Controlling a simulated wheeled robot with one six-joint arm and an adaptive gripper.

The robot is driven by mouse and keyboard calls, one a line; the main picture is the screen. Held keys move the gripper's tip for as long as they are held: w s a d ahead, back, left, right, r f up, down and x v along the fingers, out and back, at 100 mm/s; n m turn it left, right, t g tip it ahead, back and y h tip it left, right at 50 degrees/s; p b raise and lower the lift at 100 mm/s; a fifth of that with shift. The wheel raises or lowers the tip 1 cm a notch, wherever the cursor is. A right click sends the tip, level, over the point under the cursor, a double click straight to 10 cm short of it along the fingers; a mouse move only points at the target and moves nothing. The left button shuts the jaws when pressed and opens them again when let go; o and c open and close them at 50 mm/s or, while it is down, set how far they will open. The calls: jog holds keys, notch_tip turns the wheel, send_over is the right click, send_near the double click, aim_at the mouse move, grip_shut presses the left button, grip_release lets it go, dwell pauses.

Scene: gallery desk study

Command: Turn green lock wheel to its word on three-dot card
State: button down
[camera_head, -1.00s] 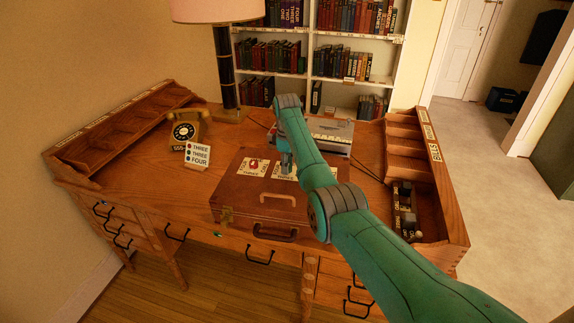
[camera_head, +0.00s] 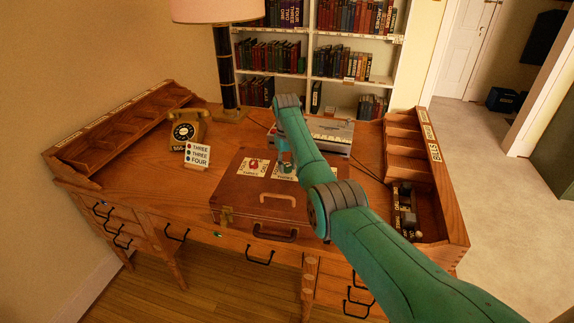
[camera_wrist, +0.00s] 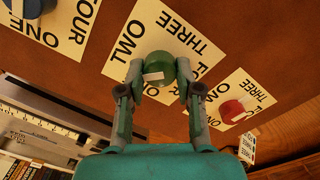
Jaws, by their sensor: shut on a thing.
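The green lock wheel (camera_wrist: 160,66) sits on a white word plate (camera_wrist: 126,48) on the brown case (camera_head: 235,198). My gripper (camera_wrist: 158,80) is shut on this wheel, one finger on each side.
A red wheel (camera_wrist: 232,110) and a blue wheel (camera_wrist: 34,6) have their own plates on either side. A grey machine (camera_head: 331,137) is at the back, and a desk organiser (camera_head: 408,153) at the right.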

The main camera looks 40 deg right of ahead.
jog(key=m, duration=1.3)
jog(key=shift+d+m, duration=0.1)
jog(key=shift+m, duration=0.3)
jog(key=m, duration=0.6)
jog(key=shift+s, duration=0.1)
jog(key=m, duration=0.7)
jog(key=c, duration=0.8)
grip_release()
jog(key=shift+o, duration=0.2)
